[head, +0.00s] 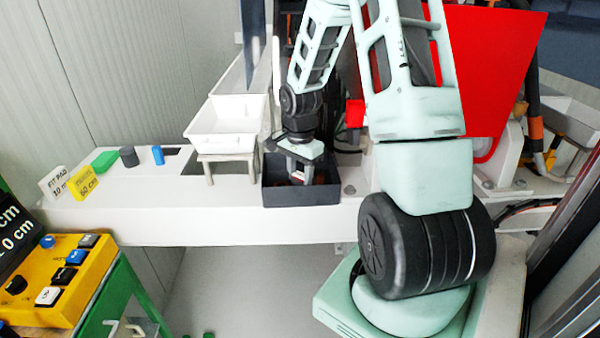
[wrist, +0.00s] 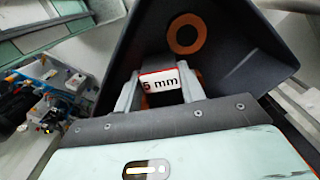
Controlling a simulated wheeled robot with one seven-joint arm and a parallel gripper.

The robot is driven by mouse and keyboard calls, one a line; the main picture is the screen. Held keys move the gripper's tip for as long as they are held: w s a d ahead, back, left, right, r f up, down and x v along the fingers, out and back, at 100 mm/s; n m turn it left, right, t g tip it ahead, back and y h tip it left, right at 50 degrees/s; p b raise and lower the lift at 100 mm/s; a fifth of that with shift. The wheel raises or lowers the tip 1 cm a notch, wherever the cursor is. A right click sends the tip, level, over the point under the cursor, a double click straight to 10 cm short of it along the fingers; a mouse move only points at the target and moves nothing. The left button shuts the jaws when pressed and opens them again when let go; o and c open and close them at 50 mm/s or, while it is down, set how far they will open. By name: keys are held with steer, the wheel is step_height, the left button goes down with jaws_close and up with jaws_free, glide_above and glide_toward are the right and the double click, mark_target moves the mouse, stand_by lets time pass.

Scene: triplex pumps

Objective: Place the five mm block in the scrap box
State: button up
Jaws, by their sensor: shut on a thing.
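In the head view my gripper (head: 297,172) reaches down into a dark open box (head: 288,196) on the white bench. A bit of the red block (head: 298,176) shows between the fingers, inside the box's outline. The box also fills the upper wrist view (wrist: 215,65), with an orange ring and a dark centre at its bottom. Whether the block touches the bottom cannot be told.
White bins (head: 226,128) stand left of the box on a small stand. A green block (head: 104,162), a dark cylinder (head: 128,157) and a blue piece (head: 158,155) sit further left on the bench. A red panel (head: 490,65) rises behind my arm. A yellow control box (head: 62,275) is at lower left.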

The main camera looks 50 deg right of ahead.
mark_target(300, 175)
steer(key=shift+f, duration=0.1)
steer(key=o, duration=1)
steer(key=shift+c, duration=0.2)
step_height(300, 175, up, 11)
steer(key=b, duration=0.2)
steer(key=w+a+r+n, duration=0.15)
steer(key=a+n, duration=0.25)
steer(key=a, duration=0.6)
steer(key=s+a+f+n, duration=0.1)
steer(key=s+a+n, duration=0.3)
steer(key=a+n, duration=0.5)
steer(key=s+a+f+n, duration=0.1)
steer(key=s+a+n, duration=0.25)
steer(key=a, duration=0.85)
steer(key=s+a+f+n, duration=0.1)
steer(key=s+a+n, duration=0.7)
steer(key=s, duration=0.3)
steer(key=shift+n+y, duration=0.3)
steer(key=shift+n, duration=0.55)
